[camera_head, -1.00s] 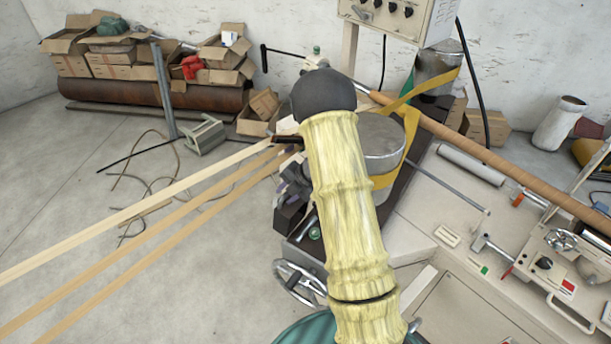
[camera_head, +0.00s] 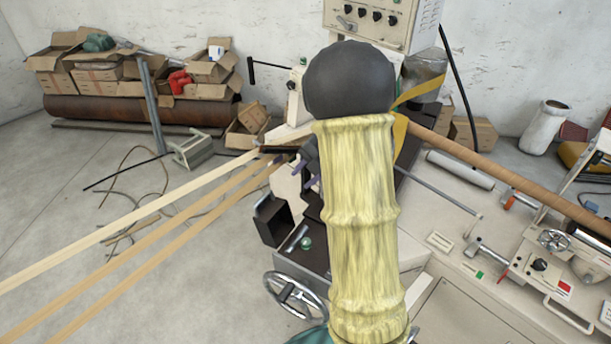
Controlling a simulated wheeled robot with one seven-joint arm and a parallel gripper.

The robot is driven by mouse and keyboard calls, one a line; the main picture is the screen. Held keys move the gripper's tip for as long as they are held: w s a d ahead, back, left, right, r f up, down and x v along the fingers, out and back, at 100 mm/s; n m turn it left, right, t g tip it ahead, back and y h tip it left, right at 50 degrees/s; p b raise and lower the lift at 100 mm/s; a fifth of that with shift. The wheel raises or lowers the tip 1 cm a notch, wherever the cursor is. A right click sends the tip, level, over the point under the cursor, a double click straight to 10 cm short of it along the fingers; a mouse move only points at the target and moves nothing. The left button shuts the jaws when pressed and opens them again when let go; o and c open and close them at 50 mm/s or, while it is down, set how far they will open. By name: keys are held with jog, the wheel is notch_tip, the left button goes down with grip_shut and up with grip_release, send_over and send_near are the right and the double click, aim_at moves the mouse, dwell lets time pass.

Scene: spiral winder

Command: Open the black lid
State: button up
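No part in the head view can be made out for certain as the black lid. A black box-like part (camera_head: 272,220) sits low on the left side of the winder, just left of my arm; I cannot tell whether it is the lid. My arm, in a ribbed yellow sleeve with a dark round joint on top, stands large in the middle and covers much of the winder behind it. My gripper is not visible.
The control box (camera_head: 378,22) is behind my arm. Pale strips (camera_head: 150,225) run in from the left, above a handwheel (camera_head: 296,296). A long brown tube (camera_head: 500,168) slants to the right over the machine bed. Open floor lies at left; cardboard boxes (camera_head: 95,75) stand behind.

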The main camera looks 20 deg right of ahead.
jog(key=c, duration=0.5)
jog(key=shift+w+a+r, duration=0.15)
jog(key=shift+w+a, duration=0.05)
jog(key=shift+w, duration=0.1)
grip_shut()
jog(key=s+a+f+m+h+b, duration=0.1)
jog(key=s+a+m, duration=0.2)
jog(key=s+m, duration=0.3)
jog(key=s+a+f+m+g+h+b, duration=0.1)
jog(key=s+a+f+m+h, duration=0.1)
jog(key=s+m, duration=0.4)
jog(key=s+a+f+m+h+b, duration=0.1)
jog(key=s+a+m, duration=0.4)
jog(key=m, duration=0.8)
jog(key=shift+s+f+g+h+b, duration=0.25)
jog(key=shift+s+g+h+b, duration=0.25)
jog(key=shift+s, duration=0.6)
